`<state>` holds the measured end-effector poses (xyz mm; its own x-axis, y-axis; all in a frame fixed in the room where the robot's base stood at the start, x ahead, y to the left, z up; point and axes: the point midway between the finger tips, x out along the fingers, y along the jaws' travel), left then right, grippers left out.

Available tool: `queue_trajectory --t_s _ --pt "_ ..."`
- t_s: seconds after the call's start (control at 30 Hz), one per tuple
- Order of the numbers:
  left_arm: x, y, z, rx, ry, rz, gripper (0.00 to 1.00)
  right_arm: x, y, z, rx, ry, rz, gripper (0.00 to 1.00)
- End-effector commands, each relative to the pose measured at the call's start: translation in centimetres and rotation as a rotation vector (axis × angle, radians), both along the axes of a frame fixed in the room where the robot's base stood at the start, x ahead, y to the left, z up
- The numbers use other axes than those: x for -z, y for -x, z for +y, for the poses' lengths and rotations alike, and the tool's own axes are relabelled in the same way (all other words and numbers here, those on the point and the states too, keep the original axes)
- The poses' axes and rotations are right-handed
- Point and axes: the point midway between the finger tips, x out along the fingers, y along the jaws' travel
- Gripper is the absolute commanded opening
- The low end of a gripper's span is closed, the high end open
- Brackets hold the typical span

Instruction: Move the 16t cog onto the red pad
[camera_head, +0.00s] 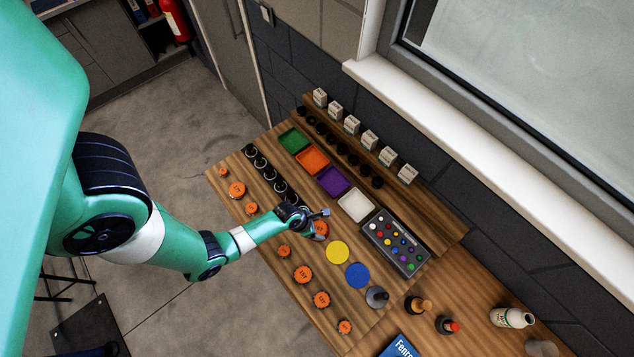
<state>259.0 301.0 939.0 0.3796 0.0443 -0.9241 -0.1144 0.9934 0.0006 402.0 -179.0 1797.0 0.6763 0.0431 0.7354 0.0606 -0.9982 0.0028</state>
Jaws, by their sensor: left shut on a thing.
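My left gripper (318,216) is low over the bench and shut on an orange cog (321,228), which it partly hides. The number on that cog is too small to read. A red edge shows around it, in line with the yellow pad (337,252) and the blue pad (358,275). The red pad is mostly hidden there, and I cannot tell whether the cog touches it. Other orange cogs lie on the wood, among them a large one (303,274) in front and another (237,190) at the far left. My right gripper is out of view.
Green (294,141), orange (313,160), purple (333,181) and white (356,205) trays line the back, beside a dark box of coloured buttons (396,242). A grey peg stand (377,297) is past the blue pad. Bottles (512,318) stand at the right.

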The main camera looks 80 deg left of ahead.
Motion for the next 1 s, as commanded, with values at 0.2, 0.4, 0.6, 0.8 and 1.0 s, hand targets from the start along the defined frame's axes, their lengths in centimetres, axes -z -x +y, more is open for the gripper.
queue_trajectory --t_s 0.2,0.4,0.6,0.8,1.0 --pt "0.5 0.0 0.0 0.000 0.000 -0.001 0.22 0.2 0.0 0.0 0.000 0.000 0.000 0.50" --pt "0.8 0.0 0.0 0.000 0.000 -0.001 0.83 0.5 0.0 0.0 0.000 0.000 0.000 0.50" --pt "0.8 0.0 0.0 0.000 0.000 -0.001 1.00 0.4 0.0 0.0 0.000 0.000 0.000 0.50" --pt "0.1 0.1 0.0 -0.001 0.000 -0.001 1.00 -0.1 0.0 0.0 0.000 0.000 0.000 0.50" --pt "-3.2 1.4 -0.1 -0.003 0.000 -0.002 1.00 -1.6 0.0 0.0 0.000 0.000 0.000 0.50"
